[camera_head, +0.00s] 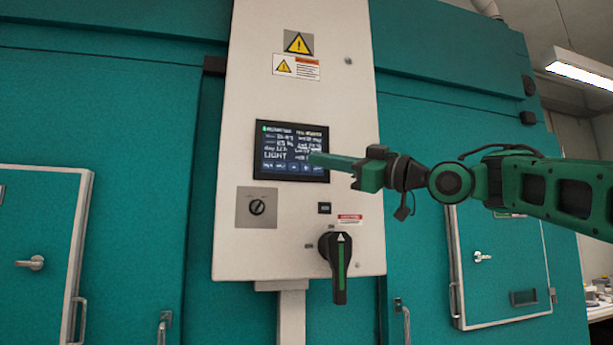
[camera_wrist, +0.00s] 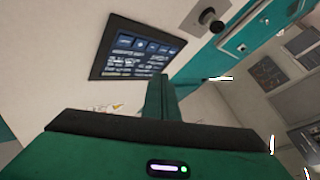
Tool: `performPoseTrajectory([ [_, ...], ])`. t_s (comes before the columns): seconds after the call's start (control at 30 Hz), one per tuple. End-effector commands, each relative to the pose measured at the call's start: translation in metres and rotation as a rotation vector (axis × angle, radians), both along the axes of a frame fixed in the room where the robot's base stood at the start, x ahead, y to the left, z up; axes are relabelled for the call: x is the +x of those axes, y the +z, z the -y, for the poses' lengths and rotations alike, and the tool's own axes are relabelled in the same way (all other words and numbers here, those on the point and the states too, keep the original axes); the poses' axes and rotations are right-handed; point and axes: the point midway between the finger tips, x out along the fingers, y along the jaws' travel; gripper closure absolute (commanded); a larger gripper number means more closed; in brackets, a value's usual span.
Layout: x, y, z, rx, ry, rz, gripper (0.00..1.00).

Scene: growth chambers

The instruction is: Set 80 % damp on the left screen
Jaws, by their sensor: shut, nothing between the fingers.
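A dark touch screen (camera_head: 291,137) with white text sits on a pale control panel (camera_head: 300,215); "LIGHT" can be read on it, the smaller text is too blurred. My gripper (camera_head: 318,158) is shut and empty, reaching in from the right. Its fingertips overlap the screen's right half in the head view; I cannot tell whether they touch it. In the wrist view the screen (camera_wrist: 139,49) appears turned over, with a row of buttons along its upper edge, and my shut fingers (camera_wrist: 158,85) point toward its lower right part.
Below the screen are a small knob (camera_head: 257,207) on a grey plate and a large black and green rotary handle (camera_head: 339,268). Warning labels (camera_head: 298,43) are above. Teal chamber walls with a left door (camera_head: 35,215) and a right door (camera_head: 500,268) flank the panel.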

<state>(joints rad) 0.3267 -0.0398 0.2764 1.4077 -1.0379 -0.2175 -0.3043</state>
Motion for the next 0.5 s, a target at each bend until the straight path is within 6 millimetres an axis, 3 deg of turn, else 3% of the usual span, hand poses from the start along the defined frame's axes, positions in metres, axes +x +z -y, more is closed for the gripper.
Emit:
performPoseTrajectory([
  [0.33, 0.002, -0.003, 0.001, -0.004, -0.008, -0.008, 1.0],
  [0.43, 0.012, -0.017, 0.009, -0.021, -0.048, -0.047, 1.0],
  [0.5, 0.024, -0.037, 0.019, -0.043, -0.099, -0.101, 1.0],
])
